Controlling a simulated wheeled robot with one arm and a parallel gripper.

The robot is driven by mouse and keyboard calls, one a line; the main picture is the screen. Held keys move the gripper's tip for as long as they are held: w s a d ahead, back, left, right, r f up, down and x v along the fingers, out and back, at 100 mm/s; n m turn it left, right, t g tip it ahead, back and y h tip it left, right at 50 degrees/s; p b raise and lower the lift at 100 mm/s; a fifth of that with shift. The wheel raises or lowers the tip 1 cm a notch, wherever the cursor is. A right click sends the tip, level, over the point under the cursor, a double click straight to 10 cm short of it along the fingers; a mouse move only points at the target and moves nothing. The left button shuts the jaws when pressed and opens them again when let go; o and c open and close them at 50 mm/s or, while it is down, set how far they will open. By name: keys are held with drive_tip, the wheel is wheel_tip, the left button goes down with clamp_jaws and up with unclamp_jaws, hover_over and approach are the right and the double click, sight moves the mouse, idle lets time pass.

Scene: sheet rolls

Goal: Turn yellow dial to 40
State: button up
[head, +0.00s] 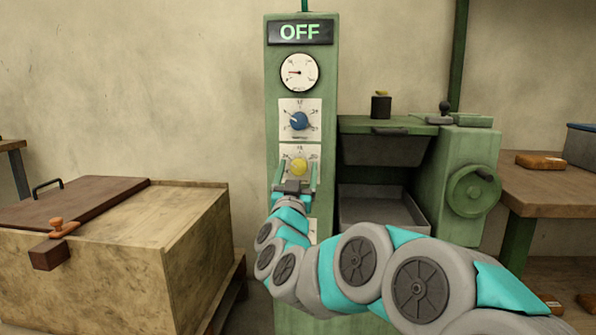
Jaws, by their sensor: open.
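The yellow dial (299,167) is on a white scale plate (287,152) on the front of the green control column, below a blue dial (300,121). My gripper (297,168) is open in front of the yellow dial, with one green finger on each side of it. I cannot tell whether the fingers touch the dial. The gripper hides the lower part of the plate, and its numbers are too small to read for sure. The sign (300,32) at the top reads OFF.
A round gauge (299,72) is above the blue dial. The green machine (458,175) with a handwheel (474,191) stands to the right, beside a wooden table (550,200). A wooden crate (130,250) with a dark lid is at the left. My arm covers the lower middle and right.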

clamp_jaws()
idle(0.6)
drive_tip(key=shift+m, duration=0.3)
drive_tip(key=m+h, duration=0.1)
drive_tip(key=m, duration=0.1)
drive_tip(key=m+g+h+p, duration=0.1)
drive_tip(key=m, duration=0.2)
drive_tip(key=m+h, duration=0.1)
drive_tip(key=m, duration=0.1)
drive_tip(key=shift+a+r+h+p, duration=0.1)
drive_tip(key=shift+a+h+p, duration=0.05)
drive_tip(key=shift+h+p, duration=0.2)
drive_tip(key=m+g+h, duration=0.1)
drive_tip(key=m, duration=0.3)
drive_tip(key=shift+m+g+h+p, duration=0.55)
drive_tip(key=shift+m+g, duration=0.45)
drive_tip(key=shift+m, duration=1.1)
